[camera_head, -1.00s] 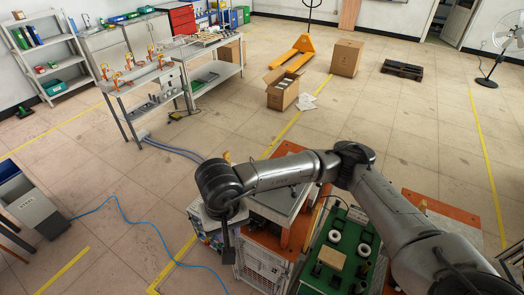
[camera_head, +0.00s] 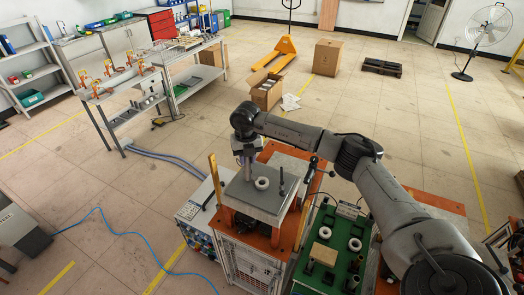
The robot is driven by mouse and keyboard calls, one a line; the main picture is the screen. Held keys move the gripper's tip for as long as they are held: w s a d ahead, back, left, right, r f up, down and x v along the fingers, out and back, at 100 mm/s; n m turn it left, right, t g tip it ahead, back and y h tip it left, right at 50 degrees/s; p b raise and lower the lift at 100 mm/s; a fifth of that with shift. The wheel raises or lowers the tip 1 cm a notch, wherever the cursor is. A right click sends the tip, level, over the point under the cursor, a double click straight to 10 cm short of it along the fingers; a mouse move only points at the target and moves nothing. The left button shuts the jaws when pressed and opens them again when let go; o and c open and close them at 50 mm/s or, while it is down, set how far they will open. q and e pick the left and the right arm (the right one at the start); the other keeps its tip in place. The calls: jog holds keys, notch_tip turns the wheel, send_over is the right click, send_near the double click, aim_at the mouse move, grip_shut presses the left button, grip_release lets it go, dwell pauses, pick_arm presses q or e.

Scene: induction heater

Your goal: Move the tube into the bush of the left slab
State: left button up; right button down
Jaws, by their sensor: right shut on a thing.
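My right gripper (camera_head: 246,168) points down over the back left of the grey left slab (camera_head: 240,193). It is shut on the tube, which is too small and too covered by the fingers to make out clearly. A white ring-shaped bush (camera_head: 262,183) sits on the slab, to the right of the gripper and a little nearer. The gripper looks apart from the bush; its height above the slab is hard to tell. My left gripper is not in view.
A dark upright post (camera_head: 282,181) stands at the slab's right side. An orange-topped machine (camera_head: 269,245) carries the slab. Right of it, a green board (camera_head: 313,276) holds white rings, dark cylinders and a tan block (camera_head: 321,253). Open floor lies behind.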

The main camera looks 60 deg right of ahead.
jog(key=s+d+f+m, duration=0.1)
jog(key=d+m, duration=0.6)
jog(key=m, duration=0.1)
notch_tip(320, 180, down, 7)
jog(key=b, duration=0.5)
jog(key=shift+s+d, duration=0.15)
jog(key=shift+s, duration=0.05)
dwell(0.4)
jog(key=shift+f, duration=0.1)
notch_tip(320, 180, down, 4)
jog(key=shift+r+b, duration=0.1)
jog(key=shift+b, duration=0.85)
dwell(0.4)
